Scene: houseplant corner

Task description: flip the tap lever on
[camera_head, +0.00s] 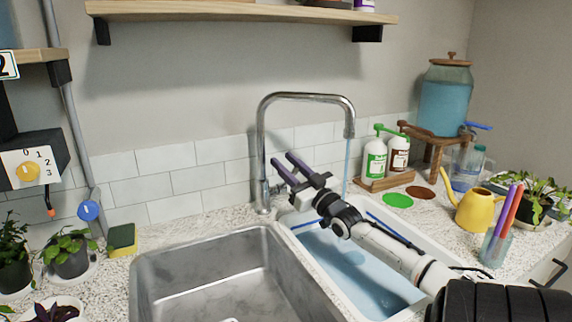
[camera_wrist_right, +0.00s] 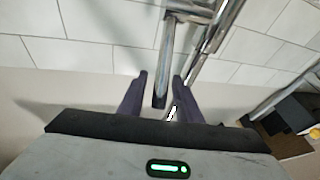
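The chrome tap (camera_head: 261,140) rises behind the sinks, its spout bent over the right basin. A thin blue water stream (camera_head: 347,165) runs down from the spout. My right gripper (camera_head: 281,157) is beside the tap's lower body, fingers apart. In the right wrist view the tap lever (camera_wrist_right: 164,65), a chrome bar with a dark end, reaches between the open fingers of my right gripper (camera_wrist_right: 160,75). I see a gap on both sides of its end. In the head view the lever is hard to make out. My left gripper is out of view.
The left steel basin (camera_head: 152,272) is empty; the right basin (camera_head: 435,238) holds bluish water under my right arm. Soap bottles (camera_head: 375,160), a yellow watering can (camera_head: 474,212) and a cup of pens (camera_head: 494,250) stand right. A sponge (camera_head: 122,240) and plants are left.

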